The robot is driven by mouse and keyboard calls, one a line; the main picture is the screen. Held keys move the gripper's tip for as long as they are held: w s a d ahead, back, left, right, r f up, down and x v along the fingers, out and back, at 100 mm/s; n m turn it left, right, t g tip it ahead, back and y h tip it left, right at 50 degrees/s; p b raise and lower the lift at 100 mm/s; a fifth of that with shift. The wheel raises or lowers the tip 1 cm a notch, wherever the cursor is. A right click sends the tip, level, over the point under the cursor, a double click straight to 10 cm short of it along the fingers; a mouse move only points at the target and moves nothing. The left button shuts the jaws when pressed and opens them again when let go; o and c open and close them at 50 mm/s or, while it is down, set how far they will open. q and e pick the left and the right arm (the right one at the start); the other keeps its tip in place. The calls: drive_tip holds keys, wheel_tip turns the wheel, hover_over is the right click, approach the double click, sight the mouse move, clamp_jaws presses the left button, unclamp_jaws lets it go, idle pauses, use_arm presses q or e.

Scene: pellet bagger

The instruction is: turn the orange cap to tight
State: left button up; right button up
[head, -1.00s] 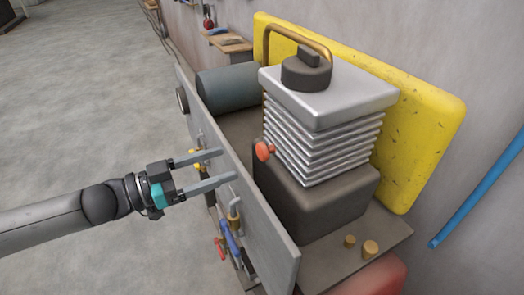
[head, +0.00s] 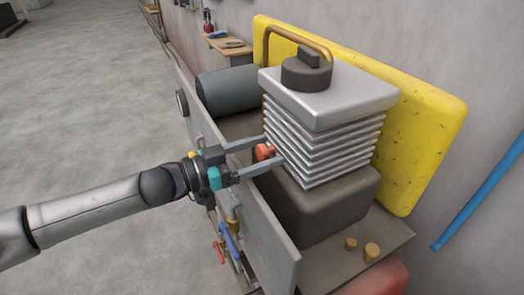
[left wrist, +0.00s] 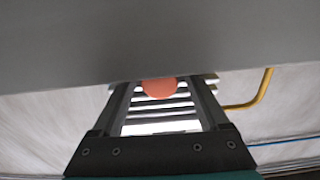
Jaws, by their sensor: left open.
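The orange cap (head: 265,151) is a small knob on the side of the finned metal block, close to its dark base. It also shows in the left wrist view (left wrist: 159,88), between my fingers, with its upper part cut off by a grey surface. My left gripper (head: 270,156) is open, its two fingers reaching over the grey panel to either side of the cap. I cannot tell whether either finger touches it. My right gripper is not in view.
The grey upright panel (head: 266,232) stands just below the left gripper. The finned block (head: 322,139) rises behind the cap, with a yellow board (head: 430,130) behind it. Blue and red handles hang on the panel's near side. Open floor lies to the left.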

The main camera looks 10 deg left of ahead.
use_arm(q)
clamp_jaws()
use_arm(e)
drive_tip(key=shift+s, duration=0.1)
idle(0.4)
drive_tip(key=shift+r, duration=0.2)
